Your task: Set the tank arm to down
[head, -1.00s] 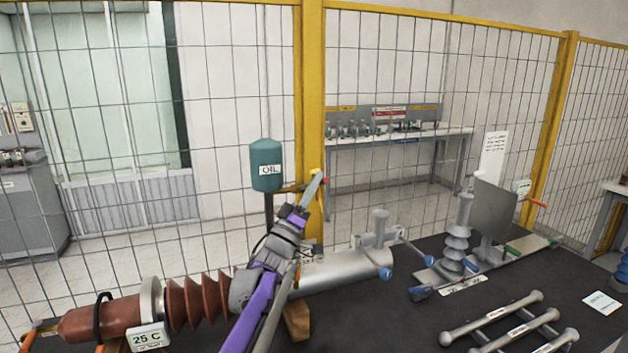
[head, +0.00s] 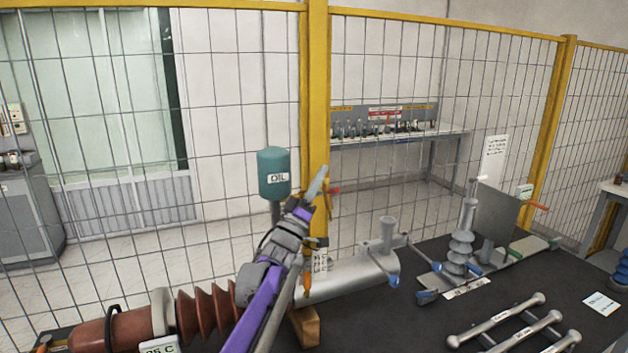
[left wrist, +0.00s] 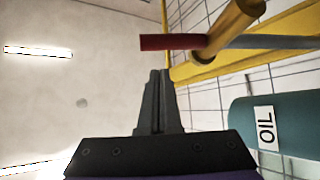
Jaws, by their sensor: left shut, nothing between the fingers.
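The teal oil tank (head: 274,174) with its OIL label stands on a post behind the bushing; it also shows at the right of the left wrist view (left wrist: 250,125). An orange bar (head: 328,204) with a red end (head: 335,190) shows just right of my left fingers. In the left wrist view an orange tube (left wrist: 225,35) crosses a red rod (left wrist: 172,42), beyond the fingertips. My left gripper (head: 319,180) is shut and empty, pointing up beside the bar; contact cannot be told. Its fingers (left wrist: 158,85) are together in the left wrist view. My right gripper is not in view.
The brown ribbed bushing (head: 208,310) lies at the front left, partly behind my left arm. A grey pipe (head: 345,275) and a ribbed grey insulator (head: 461,250) are on the dark table (head: 425,325). A yellow-framed fence (head: 316,100) stands behind.

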